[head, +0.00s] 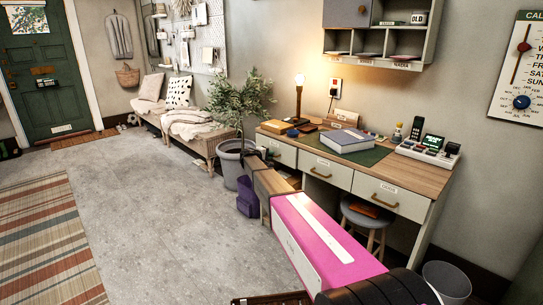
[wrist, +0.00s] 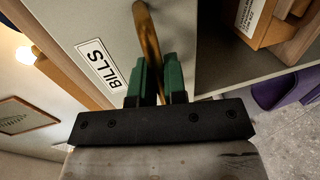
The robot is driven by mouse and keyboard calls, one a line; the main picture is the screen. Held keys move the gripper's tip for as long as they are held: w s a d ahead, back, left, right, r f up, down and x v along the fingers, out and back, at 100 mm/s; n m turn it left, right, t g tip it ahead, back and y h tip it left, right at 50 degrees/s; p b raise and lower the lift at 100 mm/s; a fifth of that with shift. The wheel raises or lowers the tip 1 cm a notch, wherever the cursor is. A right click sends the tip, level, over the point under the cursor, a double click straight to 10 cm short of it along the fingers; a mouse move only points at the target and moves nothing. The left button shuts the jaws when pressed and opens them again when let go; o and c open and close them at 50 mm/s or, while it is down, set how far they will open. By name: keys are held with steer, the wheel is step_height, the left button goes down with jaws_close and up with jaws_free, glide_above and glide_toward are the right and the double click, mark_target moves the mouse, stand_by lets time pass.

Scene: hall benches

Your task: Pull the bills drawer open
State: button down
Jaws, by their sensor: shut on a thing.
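The bills drawer (head: 284,153) is the left one in the desk's row of drawers. Its pale front fills much of the wrist view, with a white BILLS label (wrist: 97,64) beside its brass handle (wrist: 148,30). My gripper (wrist: 159,72) has its green fingers on both sides of that handle and is shut on it.
The desk top (head: 425,171) holds a lamp (head: 298,98), a box file (head: 348,140) and a phone unit (head: 430,149). A stool (head: 366,212) stands under it. A potted plant (head: 236,100) and purple bin (head: 248,196) stand at its left.

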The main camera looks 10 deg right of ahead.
steer(key=f+v, duration=0.2)
steer(key=v, duration=1.1)
steer(key=a+f+v, duration=0.1)
steer(key=f+v, duration=0.2)
steer(key=v, duration=1.1)
steer(key=shift+s+f, duration=0.3)
steer(key=shift+s, duration=0.05)
steer(key=c, duration=1.2)
jaws_free()
steer(key=shift+a, duration=0.15)
steer(key=v, duration=1)
steer(key=shift+s+a, duration=0.2)
steer(key=shift+s, duration=0.05)
